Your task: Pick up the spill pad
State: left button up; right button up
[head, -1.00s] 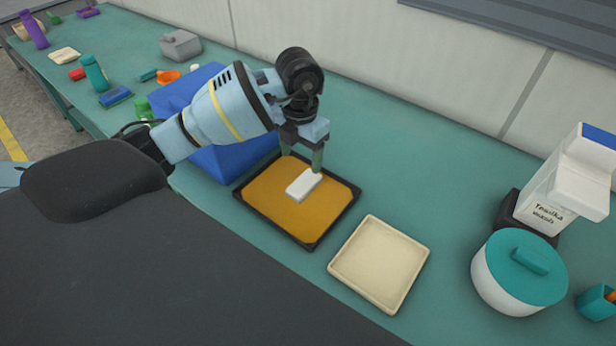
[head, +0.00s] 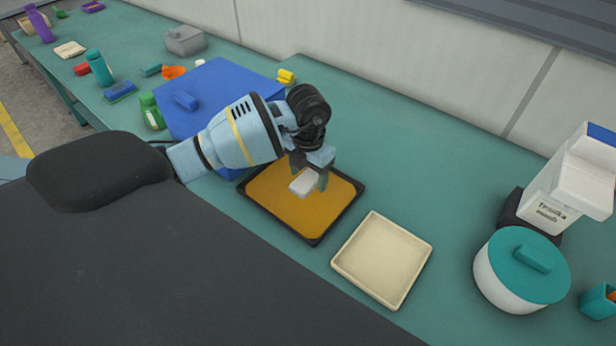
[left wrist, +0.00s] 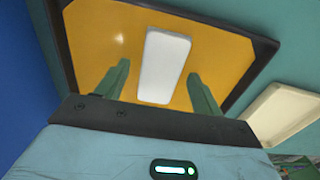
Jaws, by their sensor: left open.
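The spill pad, a white rectangular block (head: 304,182), lies on the orange surface of a dark-rimmed tray (head: 316,240). In the left wrist view the pad (left wrist: 164,66) is upright in the picture, ahead of and between the fingertips, touching neither. My left gripper (head: 309,179) is over the pad, its fingers partly covering it in the head view. In the left wrist view the same gripper (left wrist: 157,82) is open, with a finger on each side of the pad's near end. My right gripper is not in view.
An empty cream tray (head: 382,260) sits to the right of the dark-rimmed tray. A blue box-like object (head: 222,85) stands behind my left arm. A white pot with a teal lid (head: 522,270) and a carton (head: 570,185) stand at the right. The bench beyond the trays is clear.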

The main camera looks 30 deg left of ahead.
aim_at(308, 173)
pick_arm(q)
jog(key=c, duration=1.2)
jog(key=shift+r, duration=0.1)
jog(key=shift+r, duration=0.6)
notch_tip(308, 173, up, 2)
jog(key=shift+r, duration=0.1)
jog(key=s+d, duration=0.3)
jog(key=d, duration=0.1)
jog(key=s+d+r, duration=0.1)
jog(key=s+d, duration=0.1)
jog(key=d, duration=0.3)
jog(key=s+d, duration=0.3)
jog(key=d, duration=0.1)
jog(key=shift+s+d+r, duration=0.25)
jog(key=shift+s, duration=0.1)
